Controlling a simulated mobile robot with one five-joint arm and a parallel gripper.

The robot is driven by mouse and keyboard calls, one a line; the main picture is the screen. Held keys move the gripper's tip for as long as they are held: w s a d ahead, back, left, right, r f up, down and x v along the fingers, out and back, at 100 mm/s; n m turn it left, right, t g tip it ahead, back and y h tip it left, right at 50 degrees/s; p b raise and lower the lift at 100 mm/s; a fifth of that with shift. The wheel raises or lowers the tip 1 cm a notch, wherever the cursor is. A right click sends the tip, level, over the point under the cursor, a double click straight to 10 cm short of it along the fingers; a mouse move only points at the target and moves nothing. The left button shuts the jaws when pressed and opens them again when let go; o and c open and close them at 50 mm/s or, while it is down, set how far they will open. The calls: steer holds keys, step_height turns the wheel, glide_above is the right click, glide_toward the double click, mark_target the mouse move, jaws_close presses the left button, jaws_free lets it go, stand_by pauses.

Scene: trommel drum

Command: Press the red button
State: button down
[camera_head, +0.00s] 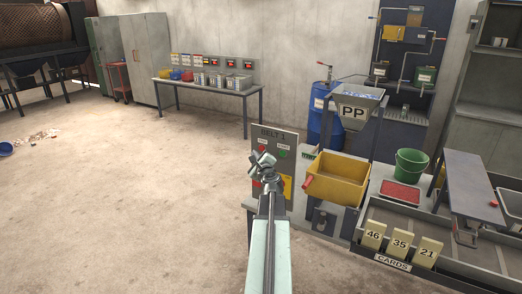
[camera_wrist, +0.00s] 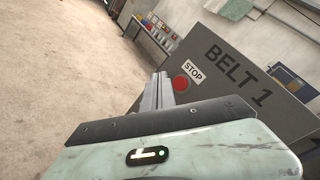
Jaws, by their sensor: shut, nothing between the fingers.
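The grey panel marked BELT 1 (camera_head: 285,138) stands right behind my gripper in the head view and fills the right of the wrist view (camera_wrist: 232,75). The round red button (camera_wrist: 180,84) sits on it beside a white STOP label (camera_wrist: 192,72). The button also shows in the head view (camera_head: 263,149), just above my gripper (camera_head: 262,160). In the wrist view my gripper (camera_wrist: 160,76) is shut and empty, its fingertips just left of the button. I cannot tell whether they touch the panel. A green button (camera_head: 283,153) is on the panel's right side.
A yellow bin (camera_head: 338,183) stands right of the panel, with a green bucket (camera_head: 410,165) and number cards (camera_head: 400,243) farther right. A bench (camera_head: 205,86) stands at the back wall. The floor (camera_head: 130,200) left of the panel is open.

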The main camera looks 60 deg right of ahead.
steer(key=a, duration=0.3)
steer(key=shift+w, duration=0.1)
stand_by(0.7)
